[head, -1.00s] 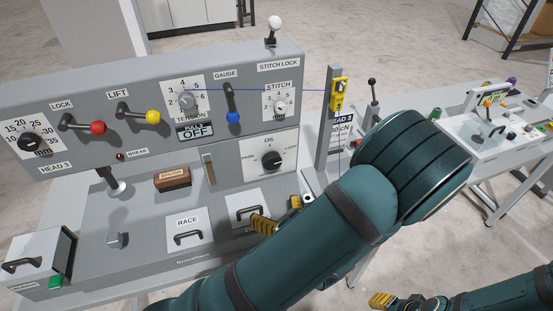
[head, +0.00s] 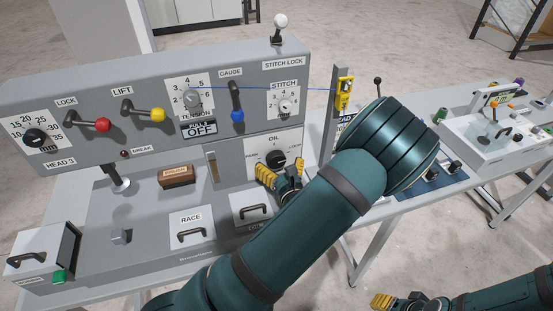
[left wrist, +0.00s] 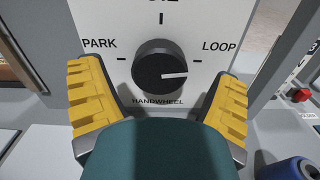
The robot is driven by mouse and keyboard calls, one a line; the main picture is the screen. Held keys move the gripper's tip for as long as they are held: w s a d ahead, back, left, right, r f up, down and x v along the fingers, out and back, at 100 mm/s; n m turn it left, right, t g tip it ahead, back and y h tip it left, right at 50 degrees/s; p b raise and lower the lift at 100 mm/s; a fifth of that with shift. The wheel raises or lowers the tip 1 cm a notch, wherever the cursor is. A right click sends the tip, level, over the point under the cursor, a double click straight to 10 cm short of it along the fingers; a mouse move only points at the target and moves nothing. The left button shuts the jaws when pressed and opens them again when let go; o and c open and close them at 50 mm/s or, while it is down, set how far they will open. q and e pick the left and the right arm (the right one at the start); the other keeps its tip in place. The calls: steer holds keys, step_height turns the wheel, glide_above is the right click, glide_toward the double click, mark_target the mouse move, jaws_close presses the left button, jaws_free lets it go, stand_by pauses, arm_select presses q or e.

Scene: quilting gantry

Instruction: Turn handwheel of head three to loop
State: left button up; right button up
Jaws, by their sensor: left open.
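The handwheel (head: 277,160) is a round black knob on a white plate of the panel marked HEAD 3. It also shows in the left wrist view (left wrist: 158,66), with PARK at its left, LOOP at its right and a tick at the top. Its white pointer line points right, roughly toward the LOOP side. My left gripper (head: 280,178) is open in front of the knob, its yellow fingers on either side and apart from it. My right gripper (head: 392,302) is at the bottom edge, far from the panel, only partly seen.
The TENSION dial (head: 192,98), the GAUGE lever with a blue ball (head: 237,115) and the STITCH dial (head: 285,105) sit above. A brown block (head: 177,175) stands left. A post with a yellow unit (head: 345,90) stands right.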

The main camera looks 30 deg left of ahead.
arm_select(q)
steer(key=shift+x, duration=1.05)
steer(key=c, duration=1.2)
steer(key=shift+r+m+p, duration=0.1)
steer(key=shift+m+p, duration=0.4)
steer(key=shift+p, duration=0.25)
steer(key=shift+m, duration=0.3)
steer(key=o, duration=1.2)
